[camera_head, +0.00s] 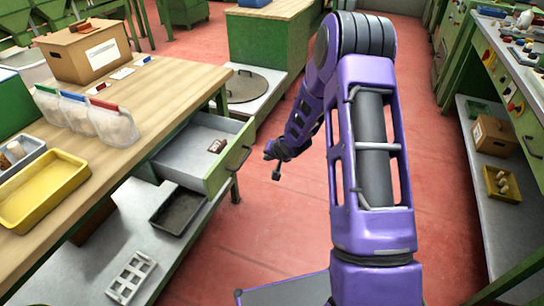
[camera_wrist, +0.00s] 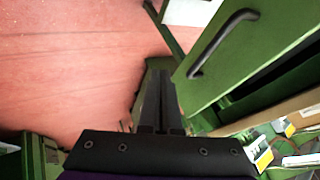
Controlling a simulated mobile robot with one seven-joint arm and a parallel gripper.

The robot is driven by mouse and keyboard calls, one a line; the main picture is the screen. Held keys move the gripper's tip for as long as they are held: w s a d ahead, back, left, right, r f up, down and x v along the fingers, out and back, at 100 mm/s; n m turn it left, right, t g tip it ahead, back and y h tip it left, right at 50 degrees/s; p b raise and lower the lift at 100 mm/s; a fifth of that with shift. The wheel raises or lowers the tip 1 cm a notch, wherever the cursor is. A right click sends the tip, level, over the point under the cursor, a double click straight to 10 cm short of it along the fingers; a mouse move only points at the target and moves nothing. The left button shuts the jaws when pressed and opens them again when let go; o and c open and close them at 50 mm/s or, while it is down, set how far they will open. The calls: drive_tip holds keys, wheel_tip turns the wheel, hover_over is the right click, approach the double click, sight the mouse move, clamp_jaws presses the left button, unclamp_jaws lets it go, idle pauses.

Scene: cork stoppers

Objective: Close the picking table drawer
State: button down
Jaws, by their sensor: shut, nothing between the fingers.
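The picking table drawer (camera_head: 190,150) stands pulled out below the wooden top of the green table (camera_head: 150,100) in the head view. It has a green front with a dark bar handle (camera_head: 238,158) and a pale grey inside. The handle (camera_wrist: 222,42) lies beyond the fingertips.
A black tray (camera_head: 177,211) sits on the lower shelf under the drawer. A cardboard box (camera_head: 84,50), clear bags (camera_head: 88,115) and a yellow tray (camera_head: 40,190) stand on the tabletop. Red floor (camera_head: 265,235) is clear beside the drawer. Another green bench (camera_head: 515,90) stands at right.

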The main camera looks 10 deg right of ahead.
drive_tip(key=shift+w+a+f, duration=0.2)
drive_tip(key=shift+w+a, duration=0.4)
drive_tip(key=shift+w, duration=0.05)
drive_tip(key=shift+w+a+f, duration=0.2)
drive_tip(key=shift+w+a, duration=0.45)
drive_tip(key=shift+w+a+f, duration=0.2)
drive_tip(key=shift+w+a, duration=0.4)
drive_tip(key=shift+w, duration=0.05)
drive_tip(key=shift+w+a, duration=0.1)
